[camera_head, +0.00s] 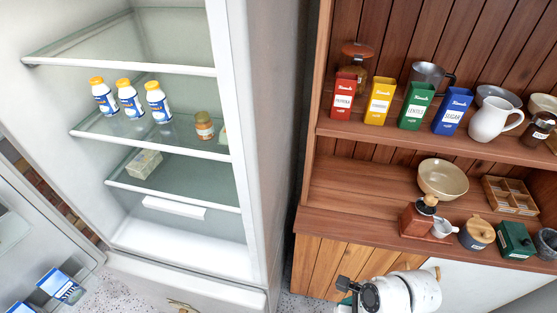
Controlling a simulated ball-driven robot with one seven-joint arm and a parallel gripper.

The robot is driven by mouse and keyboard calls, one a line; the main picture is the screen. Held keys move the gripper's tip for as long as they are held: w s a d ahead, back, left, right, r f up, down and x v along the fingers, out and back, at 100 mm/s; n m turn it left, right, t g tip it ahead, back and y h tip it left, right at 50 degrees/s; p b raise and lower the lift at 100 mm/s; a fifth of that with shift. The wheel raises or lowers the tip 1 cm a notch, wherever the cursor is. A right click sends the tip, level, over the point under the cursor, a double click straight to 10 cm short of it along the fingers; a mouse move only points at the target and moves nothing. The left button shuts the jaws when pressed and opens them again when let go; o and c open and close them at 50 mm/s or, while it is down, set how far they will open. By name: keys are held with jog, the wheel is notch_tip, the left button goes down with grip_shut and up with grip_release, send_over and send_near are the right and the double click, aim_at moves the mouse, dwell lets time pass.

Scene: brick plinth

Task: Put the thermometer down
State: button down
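I cannot make out a thermometer anywhere in the head view. The white and black end part of my arm shows at the bottom edge, right of centre, in front of the wooden cabinet. A small dark piece at its left side may belong to my gripper, but no fingertips can be told apart. Whether it holds anything is hidden or too small to tell.
An open fridge (238,190) stands at left with bottles (130,104), a jar (204,128) and a carton (145,163). A wooden hutch (340,185) at right holds canisters, a pitcher (492,120), a bowl (442,180) and a grinder (420,216). Its counter has bare wood at left.

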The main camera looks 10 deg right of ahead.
jog(key=w+a+r+n+g+h, duration=0.1)
jog(key=w+a+r+n+g, duration=0.2)
jog(key=w+a+n+g, duration=0.7)
jog(key=s+d+f+n+t+h, duration=0.1)
jog(key=d+f+n+t+h, duration=0.1)
jog(key=d+n, duration=0.9)
jog(key=shift+s+d+t+h+b, duration=0.35)
jog(key=shift+t+h, duration=0.25)
jog(key=shift+t, duration=0.5)
jog(key=shift+w, duration=0.1)
